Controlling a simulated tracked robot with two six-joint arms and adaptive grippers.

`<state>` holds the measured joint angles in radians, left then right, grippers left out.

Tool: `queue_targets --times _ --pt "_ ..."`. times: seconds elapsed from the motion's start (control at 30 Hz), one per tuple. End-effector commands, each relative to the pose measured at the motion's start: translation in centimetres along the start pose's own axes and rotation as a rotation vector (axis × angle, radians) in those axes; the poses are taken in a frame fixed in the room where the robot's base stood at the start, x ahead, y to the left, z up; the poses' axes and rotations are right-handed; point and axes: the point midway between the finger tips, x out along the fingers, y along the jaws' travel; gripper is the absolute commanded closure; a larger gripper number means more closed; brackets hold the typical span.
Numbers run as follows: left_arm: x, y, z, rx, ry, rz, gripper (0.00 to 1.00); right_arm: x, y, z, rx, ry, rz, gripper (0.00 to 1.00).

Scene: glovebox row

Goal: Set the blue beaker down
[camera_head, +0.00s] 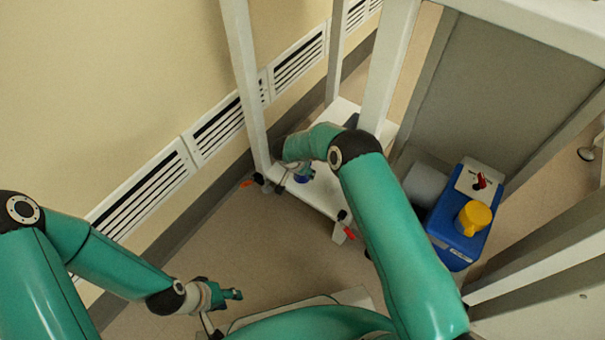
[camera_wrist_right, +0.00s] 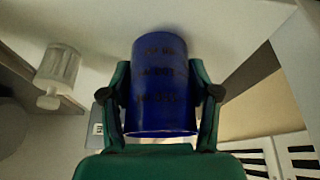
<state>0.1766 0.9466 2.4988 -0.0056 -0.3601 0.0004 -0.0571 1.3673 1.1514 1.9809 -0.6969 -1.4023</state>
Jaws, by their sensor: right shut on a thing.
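The blue beaker (camera_wrist_right: 162,85) has dark markings and stands between the two fingers of my right gripper (camera_wrist_right: 162,95), which is shut on it. In the head view a small part of the blue beaker (camera_head: 302,178) shows beside my right wrist, over the low white shelf (camera_head: 322,196). My right arm hides most of that gripper there. I cannot tell whether the beaker touches the shelf. My left gripper (camera_head: 232,294) is low at the left, away from the beaker, and holds nothing that I can see. Its finger opening is unclear.
White frame posts (camera_head: 245,80) rise around the shelf. A blue box (camera_head: 453,240) with a red switch and a yellow mug (camera_head: 473,218) stands to the right. A clear container (camera_wrist_right: 60,68) shows in the wrist view. Wall vents (camera_head: 150,188) run along the left.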

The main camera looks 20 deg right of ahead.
Motion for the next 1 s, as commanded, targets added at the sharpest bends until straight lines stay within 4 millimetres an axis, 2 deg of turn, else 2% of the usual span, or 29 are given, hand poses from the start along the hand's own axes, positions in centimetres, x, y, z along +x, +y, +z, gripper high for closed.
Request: queue_targets --times 0.07,0.27,0.3,0.43,0.47,0.83,1.0 --pt "0.5 -0.2 0.0 0.0 0.0 0.0 0.6 0.8 0.0 0.3 0.0 0.001 -0.001 0.67" --pt "0.3 -0.1 0.0 0.0 0.0 0.0 0.6 0.8 0.0 0.3 0.0 0.0 -0.001 0.67" --pt "0.3 -0.1 0.0 0.0 0.0 0.0 0.6 0.8 0.0 0.4 0.0 -0.001 -0.001 0.36" --pt "0.3 -0.1 0.0 0.0 0.0 0.0 0.6 0.8 0.0 0.4 0.0 -0.001 0.0 0.14" --pt "0.3 -0.1 0.0 0.0 0.0 0.0 0.6 0.8 0.0 0.4 0.0 -0.001 -0.001 0.11" --pt "0.2 -0.1 0.0 0.0 0.0 0.0 0.6 0.4 -0.1 0.2 0.0 0.0 -0.001 0.11" --pt "-0.8 0.3 0.0 0.0 0.0 0.0 0.6 -1.5 -0.1 0.1 0.0 0.001 -0.002 0.11"
